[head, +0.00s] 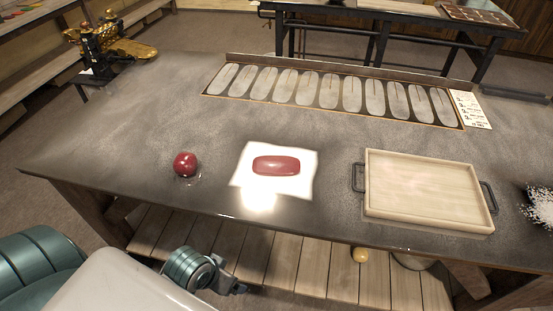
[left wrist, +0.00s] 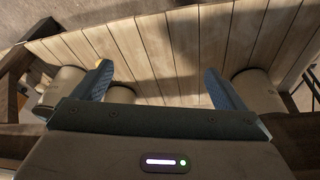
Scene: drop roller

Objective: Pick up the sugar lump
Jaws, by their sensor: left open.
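A glossy red rounded slab (head: 276,166) lies on a white square sheet (head: 303,190) near the table's front edge. A round dark red lump (head: 185,164) sits on the bare table to its left. I cannot tell for certain which of the two is the sugar lump. My left gripper (head: 232,289) is low in front of the table, below the tabletop and apart from both red things. In the left wrist view its two blue fingers (left wrist: 160,82) are spread with nothing between them, over wooden slats. My right gripper is not in view.
A wooden tray (head: 427,222) with dark handles stands right of the sheet. White grains (head: 541,206) lie at the right edge. A long moulded plate (head: 330,91) runs along the back. A brass roller machine (head: 105,45) stands at the back left corner. The tabletop between is clear.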

